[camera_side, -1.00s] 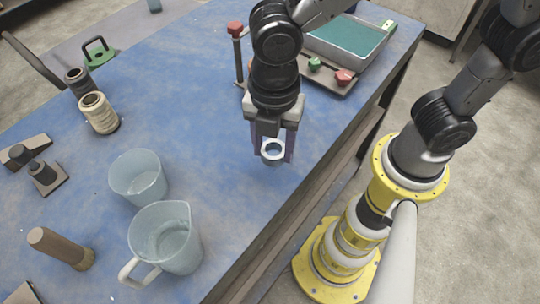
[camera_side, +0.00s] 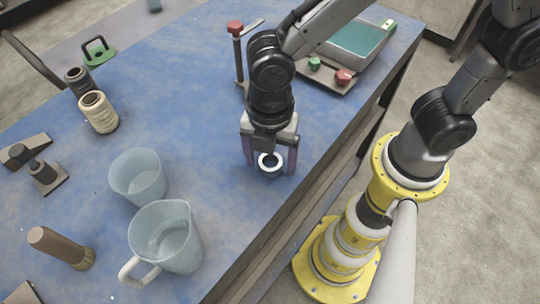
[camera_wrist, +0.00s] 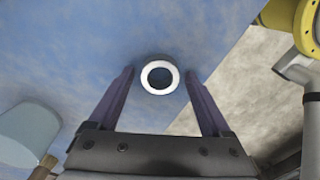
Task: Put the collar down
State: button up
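The collar (camera_side: 270,160) is a short ring with a white rim and a dark hole, low at the blue table's right side. It appears to rest upright on the tabletop. My gripper (camera_side: 270,168) is above it, pointing down, with its two purple fingers spread on either side. In the wrist view the collar (camera_wrist: 159,65) sits between the fingertips, with a small gap showing on each side. My gripper is open. The collar's lower part is partly hidden.
Two clear beakers, a plain one (camera_side: 138,178) and a handled jug (camera_side: 167,236), stand to the left on the blue table (camera_side: 210,120). A scale (camera_side: 356,45) is at upper right. The table's right edge is close to the collar.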

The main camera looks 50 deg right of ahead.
notch_tip(320, 180, up, 12)
jog(key=shift+r, duration=0.25)
dwell(0.4)
jog(key=s+d+m+t, duration=0.2)
jog(key=d+m, duration=0.9)
jog(key=s+d+r+m+t, duration=0.1)
jog(key=s+d+m+t, duration=0.2)
jog(key=d+m, duration=0.8)
jog(key=shift+s+d+r+t, duration=0.15)
jog(key=shift+s+r+t, duration=0.05)
jog(key=shift+s+t, duration=0.1)
